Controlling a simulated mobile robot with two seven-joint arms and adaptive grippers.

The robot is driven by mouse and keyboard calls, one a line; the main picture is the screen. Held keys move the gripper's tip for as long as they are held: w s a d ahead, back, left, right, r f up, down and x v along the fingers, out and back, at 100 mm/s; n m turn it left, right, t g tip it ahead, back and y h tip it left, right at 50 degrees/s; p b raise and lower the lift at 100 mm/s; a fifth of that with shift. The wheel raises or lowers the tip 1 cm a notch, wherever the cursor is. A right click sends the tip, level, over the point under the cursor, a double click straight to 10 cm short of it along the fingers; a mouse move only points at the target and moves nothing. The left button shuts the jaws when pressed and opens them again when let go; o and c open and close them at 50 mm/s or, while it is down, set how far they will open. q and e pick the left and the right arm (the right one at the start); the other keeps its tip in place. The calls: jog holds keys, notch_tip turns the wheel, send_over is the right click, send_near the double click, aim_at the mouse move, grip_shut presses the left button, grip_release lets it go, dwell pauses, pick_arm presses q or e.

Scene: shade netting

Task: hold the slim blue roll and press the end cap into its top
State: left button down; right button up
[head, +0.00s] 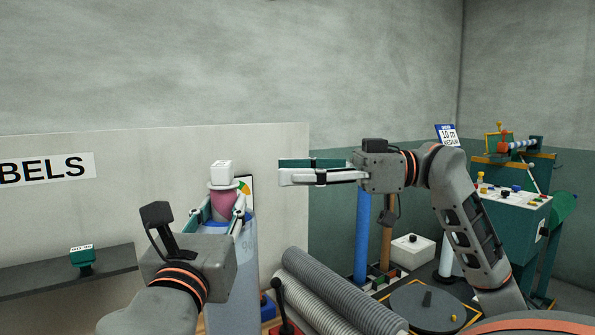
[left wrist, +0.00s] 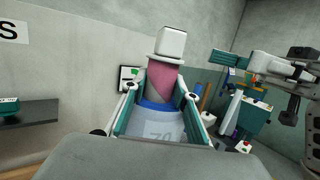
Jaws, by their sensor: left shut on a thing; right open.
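The slim blue roll (head: 362,235) stands upright right of centre in the head view, in a partitioned rack. Its top end is hidden behind my right gripper (head: 282,170), which is open and empty with its fingers pointing left. My left gripper (head: 223,212) is shut on a pink piece (head: 222,203) with a white brim and white block on top. The pink piece also shows between the fingers in the left wrist view (left wrist: 164,86). It sits over a wide pale cylinder (head: 232,285) with a blue rim. I cannot tell which thing is the end cap.
A brown roll (head: 386,245) stands beside the blue one. Grey ribbed rolls (head: 325,295) lie in front, near a dark round disc (head: 427,307). A white box (head: 411,252) is behind it. A green machine (head: 515,210) stands at right, a dark shelf (head: 40,280) at left.

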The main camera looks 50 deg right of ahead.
pick_arm(q)
jog(key=c, duration=1.5)
grip_release()
jog(key=v, duration=1.2)
